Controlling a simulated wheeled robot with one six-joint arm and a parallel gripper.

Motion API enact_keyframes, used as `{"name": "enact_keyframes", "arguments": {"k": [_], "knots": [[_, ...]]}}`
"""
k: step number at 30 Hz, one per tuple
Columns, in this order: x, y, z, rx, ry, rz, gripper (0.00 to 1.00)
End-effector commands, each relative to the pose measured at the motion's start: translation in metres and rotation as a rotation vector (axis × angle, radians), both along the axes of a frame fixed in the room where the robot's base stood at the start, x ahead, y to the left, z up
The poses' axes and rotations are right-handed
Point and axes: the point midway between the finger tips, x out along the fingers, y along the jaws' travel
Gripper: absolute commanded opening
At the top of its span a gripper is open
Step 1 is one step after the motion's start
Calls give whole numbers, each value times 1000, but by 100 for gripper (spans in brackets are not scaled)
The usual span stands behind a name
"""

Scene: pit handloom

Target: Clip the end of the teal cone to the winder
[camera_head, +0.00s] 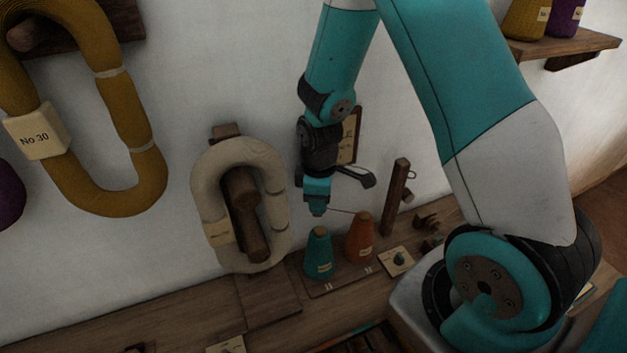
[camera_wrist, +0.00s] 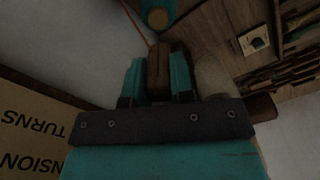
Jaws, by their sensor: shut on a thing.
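The teal cone (camera_head: 318,254) stands upright on a small wooden base on the bench, left of the orange cone (camera_head: 360,240). Its tip also shows at the top of the wrist view (camera_wrist: 158,14). My gripper (camera_head: 316,210) is just above the teal cone, apart from it. In the wrist view its teal fingers (camera_wrist: 157,78) are closed on a brown piece (camera_wrist: 159,68). A thin orange-red thread (camera_wrist: 137,28) reaches this piece; in the head view it runs right to the orange cone's top. I see no teal thread. I cannot tell for sure which part is the winder.
A wooden post (camera_head: 396,198) with a knob stands right of the cones. A cream hank (camera_head: 207,180) hangs on wooden pegs at left. A lettered board (camera_wrist: 38,132) is close by the gripper. A small card (camera_head: 396,261) lies right of the cones. The bench's left part is mostly clear.

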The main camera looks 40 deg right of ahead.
Motion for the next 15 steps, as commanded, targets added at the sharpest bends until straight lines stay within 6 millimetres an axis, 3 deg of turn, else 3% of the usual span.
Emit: {"name": "enact_keyframes", "arguments": {"k": [15], "knots": [[-2,-7,-41,0,1,-13,0]]}}
